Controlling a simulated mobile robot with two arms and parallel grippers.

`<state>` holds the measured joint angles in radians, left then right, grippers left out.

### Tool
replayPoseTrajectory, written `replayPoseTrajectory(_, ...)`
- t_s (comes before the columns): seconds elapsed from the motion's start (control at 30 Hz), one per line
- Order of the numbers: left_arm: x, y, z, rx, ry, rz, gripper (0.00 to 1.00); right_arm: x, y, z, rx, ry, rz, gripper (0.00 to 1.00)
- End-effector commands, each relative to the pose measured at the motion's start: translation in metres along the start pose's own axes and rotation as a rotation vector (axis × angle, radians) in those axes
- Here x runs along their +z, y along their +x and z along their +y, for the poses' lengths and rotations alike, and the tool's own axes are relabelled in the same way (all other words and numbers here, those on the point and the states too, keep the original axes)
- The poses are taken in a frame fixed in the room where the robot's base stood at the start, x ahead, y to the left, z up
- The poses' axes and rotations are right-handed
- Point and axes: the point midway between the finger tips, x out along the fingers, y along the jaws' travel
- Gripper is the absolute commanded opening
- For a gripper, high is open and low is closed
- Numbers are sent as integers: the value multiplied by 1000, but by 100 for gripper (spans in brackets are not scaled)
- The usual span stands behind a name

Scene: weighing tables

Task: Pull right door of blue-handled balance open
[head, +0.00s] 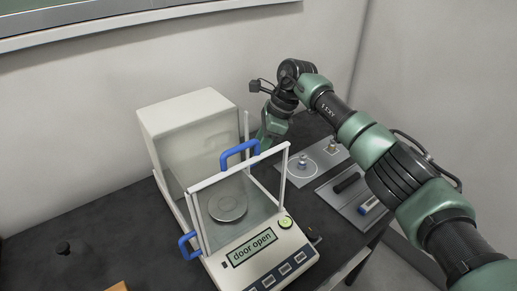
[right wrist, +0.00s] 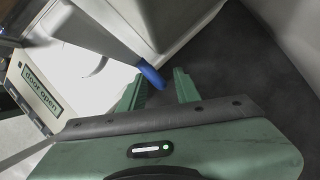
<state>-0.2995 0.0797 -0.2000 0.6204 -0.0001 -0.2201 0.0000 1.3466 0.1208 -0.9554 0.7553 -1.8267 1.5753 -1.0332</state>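The blue-handled balance (head: 240,225) stands on the dark table with a round pan (head: 228,207) inside its clear-walled chamber. One blue handle (head: 240,153) is at the chamber's top and another blue handle (head: 187,246) is at its left. Its display (head: 252,248) reads "door open". My right gripper (head: 272,132) is behind the chamber at its right. In the right wrist view, a blue handle (right wrist: 151,76) shows between the open fingers (right wrist: 160,88), closer to the left finger; contact is unclear. The right door's position is hard to make out. My left gripper is out of view.
A white housing (head: 190,125) rises at the balance's back. Right of the balance are a grey plate (head: 318,160) with small metal weights and a tray (head: 352,195) with dark and blue-ended tools.

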Motion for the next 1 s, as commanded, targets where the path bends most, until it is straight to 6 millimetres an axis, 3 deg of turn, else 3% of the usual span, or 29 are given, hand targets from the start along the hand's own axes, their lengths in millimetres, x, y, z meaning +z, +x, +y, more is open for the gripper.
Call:
replayPoseTrajectory(0.17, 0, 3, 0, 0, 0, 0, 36, -1, -8, -1, -3, 0, 0, 33)
replayPoseTrajectory(0.6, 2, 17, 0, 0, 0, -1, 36, 0, -72, -1, -2, 0, 0, 33)
replayPoseTrajectory(1.0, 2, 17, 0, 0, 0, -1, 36, 0, -78, 0, 0, 0, 0, 33)
